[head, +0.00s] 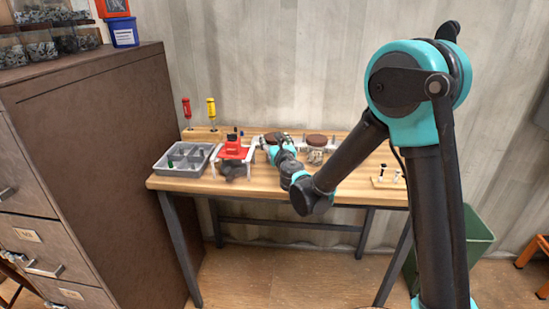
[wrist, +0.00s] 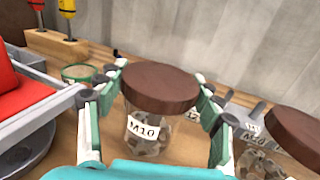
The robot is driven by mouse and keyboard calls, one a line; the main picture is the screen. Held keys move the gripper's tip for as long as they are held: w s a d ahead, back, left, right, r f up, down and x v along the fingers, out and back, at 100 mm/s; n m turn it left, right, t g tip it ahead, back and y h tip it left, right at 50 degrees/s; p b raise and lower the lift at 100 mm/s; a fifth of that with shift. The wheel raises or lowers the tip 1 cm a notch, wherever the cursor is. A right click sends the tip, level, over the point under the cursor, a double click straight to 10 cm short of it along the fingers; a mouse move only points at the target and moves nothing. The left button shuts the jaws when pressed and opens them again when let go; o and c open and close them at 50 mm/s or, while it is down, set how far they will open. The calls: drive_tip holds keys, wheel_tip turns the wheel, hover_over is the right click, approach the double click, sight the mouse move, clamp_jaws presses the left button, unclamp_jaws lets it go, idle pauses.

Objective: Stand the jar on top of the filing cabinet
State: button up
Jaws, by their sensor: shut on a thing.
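The jar (wrist: 150,127) between my fingers is clear, with a wide brown lid, small metal parts inside and a label reading M10. My gripper (wrist: 159,78) is shut on it, one finger on each side. In the head view my gripper (head: 279,146) is at the back of the workbench and mostly hides this jar. The jar looks upright and at the bench top; whether it touches the bench I cannot tell. The filing cabinet (head: 100,125) is tall and brown, at the left of the head view. Its top (head: 85,68) is higher than the bench.
A second brown-lidded jar (head: 316,148) stands close to the right.

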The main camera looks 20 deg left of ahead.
wheel_tip(320, 180, up, 20)
idle(0.7)
